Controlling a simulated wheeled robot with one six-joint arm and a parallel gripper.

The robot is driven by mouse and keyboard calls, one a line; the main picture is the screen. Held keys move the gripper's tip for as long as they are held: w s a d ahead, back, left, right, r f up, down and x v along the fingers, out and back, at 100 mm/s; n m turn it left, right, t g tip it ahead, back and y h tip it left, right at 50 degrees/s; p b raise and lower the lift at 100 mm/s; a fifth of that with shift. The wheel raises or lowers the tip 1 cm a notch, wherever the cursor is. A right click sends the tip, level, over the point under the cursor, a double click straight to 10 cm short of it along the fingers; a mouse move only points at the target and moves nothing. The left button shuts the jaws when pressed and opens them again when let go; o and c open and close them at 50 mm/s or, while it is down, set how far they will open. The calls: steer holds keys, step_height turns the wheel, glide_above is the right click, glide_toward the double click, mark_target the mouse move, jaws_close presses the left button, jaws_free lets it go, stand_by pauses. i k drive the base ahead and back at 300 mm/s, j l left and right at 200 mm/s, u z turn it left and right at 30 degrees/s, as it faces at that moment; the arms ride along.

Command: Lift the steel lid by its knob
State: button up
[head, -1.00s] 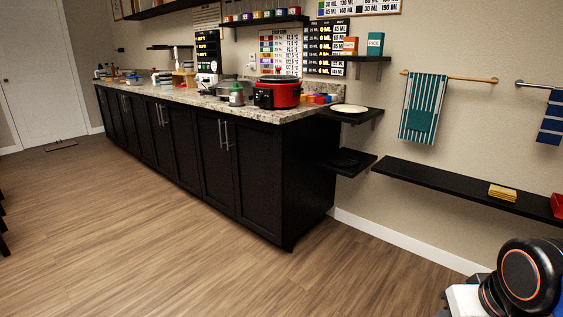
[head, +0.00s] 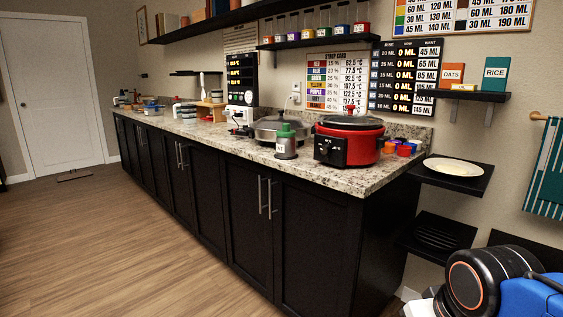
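My arm shows at the bottom right corner as a black and blue joint. My gripper is not in view.
The red cooker (head: 347,139) with a dark lid stands near the counter's right end. A plate (head: 452,167) lies on a wall shelf at right. The wooden floor (head: 130,230) before the cabinets is clear.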

mark_target(273, 123)
steer(key=i+j, duration=0.15)
steer(key=j, duration=0.2)
steer(key=i+j+z, duration=0.1)
steer(key=j, duration=0.3)
steer(key=i+j, duration=0.25)
steer(key=j+z, duration=0.05)
steer(key=j, duration=0.05)
